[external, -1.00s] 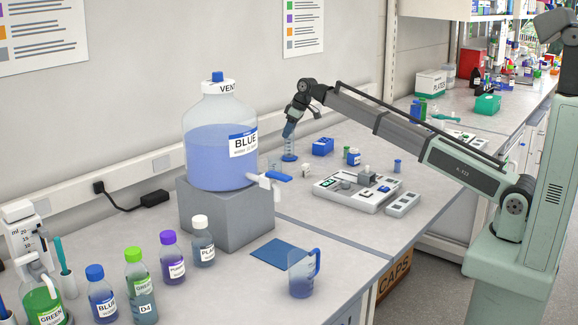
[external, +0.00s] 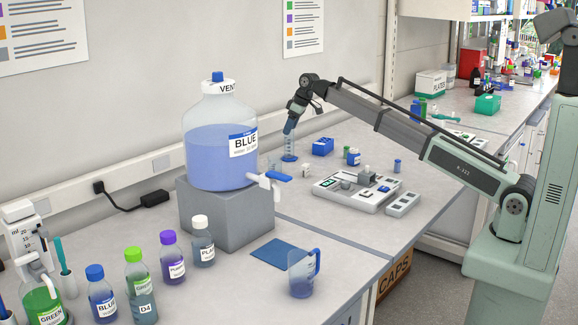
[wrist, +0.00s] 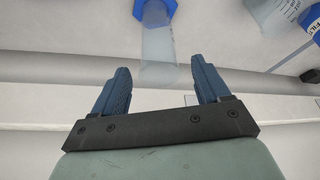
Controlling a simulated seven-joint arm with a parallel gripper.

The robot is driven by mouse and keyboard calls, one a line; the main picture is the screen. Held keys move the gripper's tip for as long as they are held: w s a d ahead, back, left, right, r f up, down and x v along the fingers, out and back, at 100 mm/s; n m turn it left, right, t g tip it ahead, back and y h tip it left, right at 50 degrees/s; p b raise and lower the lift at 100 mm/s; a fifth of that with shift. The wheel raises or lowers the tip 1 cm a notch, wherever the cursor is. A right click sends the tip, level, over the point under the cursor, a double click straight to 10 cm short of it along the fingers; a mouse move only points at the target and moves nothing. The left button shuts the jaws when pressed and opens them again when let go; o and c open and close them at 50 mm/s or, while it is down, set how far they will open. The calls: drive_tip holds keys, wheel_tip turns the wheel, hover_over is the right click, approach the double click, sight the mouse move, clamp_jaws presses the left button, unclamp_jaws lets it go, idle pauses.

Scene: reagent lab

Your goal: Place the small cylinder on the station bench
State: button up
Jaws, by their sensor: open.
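A slim clear graduated cylinder with a blue base (external: 289,151) stands on the bench behind the big blue carboy, just below my gripper (external: 290,128). In the wrist view, a clear cylinder with a blue hexagonal base (wrist: 158,50) lies in line with the gap between my fingers. My gripper (wrist: 160,68) is open, with its two blue fingers on either side of the cylinder's near end. No clear contact shows. The station bench (external: 335,155) is a pale grey top.
The carboy (external: 220,150) stands on a grey block (external: 228,215). A grey instrument tray (external: 345,190), a blue rack (external: 322,147) and a small blue-capped bottle (external: 353,158) stand to the right. A blue mat (external: 283,255) and a blue-handled jug (external: 301,275) are in front.

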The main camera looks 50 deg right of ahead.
drive_tip(key=v, duration=1)
